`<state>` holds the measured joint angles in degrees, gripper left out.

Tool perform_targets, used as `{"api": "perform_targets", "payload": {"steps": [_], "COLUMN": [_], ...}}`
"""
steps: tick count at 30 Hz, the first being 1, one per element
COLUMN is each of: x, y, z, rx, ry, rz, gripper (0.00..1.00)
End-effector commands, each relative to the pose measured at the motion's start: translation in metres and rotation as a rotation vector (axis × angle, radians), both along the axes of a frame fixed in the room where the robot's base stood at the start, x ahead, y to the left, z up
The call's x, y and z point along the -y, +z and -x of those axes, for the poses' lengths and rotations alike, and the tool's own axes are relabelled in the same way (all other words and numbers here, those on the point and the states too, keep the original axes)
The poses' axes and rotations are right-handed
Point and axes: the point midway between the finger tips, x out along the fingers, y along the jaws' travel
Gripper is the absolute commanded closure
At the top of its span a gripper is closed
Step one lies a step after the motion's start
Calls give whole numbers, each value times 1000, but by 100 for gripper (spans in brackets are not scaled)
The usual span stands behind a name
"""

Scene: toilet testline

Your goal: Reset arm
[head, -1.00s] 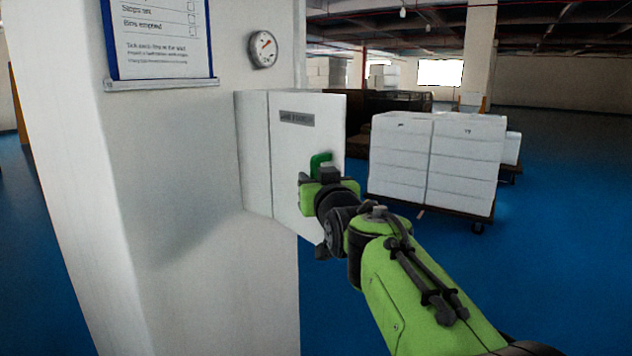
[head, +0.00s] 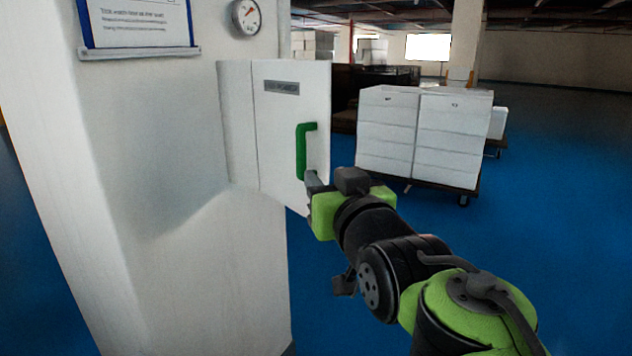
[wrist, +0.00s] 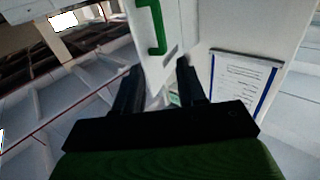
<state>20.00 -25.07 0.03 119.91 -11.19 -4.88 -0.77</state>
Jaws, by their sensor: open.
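My gripper (head: 318,183) is at the end of my green and black arm, close to the lower right of a white wall cabinet (head: 288,135). The cabinet door looks closed and carries a green handle (head: 304,152), now fully in view above and left of my gripper. In the wrist view my gripper (wrist: 158,80) has its two dark fingers apart with nothing between them. The green handle (wrist: 157,28) lies beyond the fingertips there, apart from them.
The cabinet is mounted on a white pillar (head: 190,260) with a round gauge (head: 246,16) and a blue-framed notice (head: 140,22). White stacked boxes (head: 420,135) stand on a wheeled cart behind. The blue floor (head: 560,210) at right is clear.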

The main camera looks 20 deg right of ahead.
Motion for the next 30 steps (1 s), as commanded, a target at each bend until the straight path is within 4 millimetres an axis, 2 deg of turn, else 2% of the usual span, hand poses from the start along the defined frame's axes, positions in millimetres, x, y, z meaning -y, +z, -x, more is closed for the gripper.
{"api": "perform_targets", "payload": {"steps": [8, 11, 14, 16, 18, 21, 24, 30], "x": [0, -12, -39, -55, -64, -69, -71, -70], "y": [0, -12, -51, -85, -113, -139, -151, -156], "z": [0, 9, 45, 85, 125, 169, 189, 190], "rx": [-2, -104, -385, -609, -802, -992, -1075, -1083], "ry": [1, 21, 70, 102, 122, 138, 142, 140], "rz": [0, -16, -49, -67, -76, -80, -81, -81], "gripper": [60, 60, 60, 60, 60, 60, 60, 60]}}
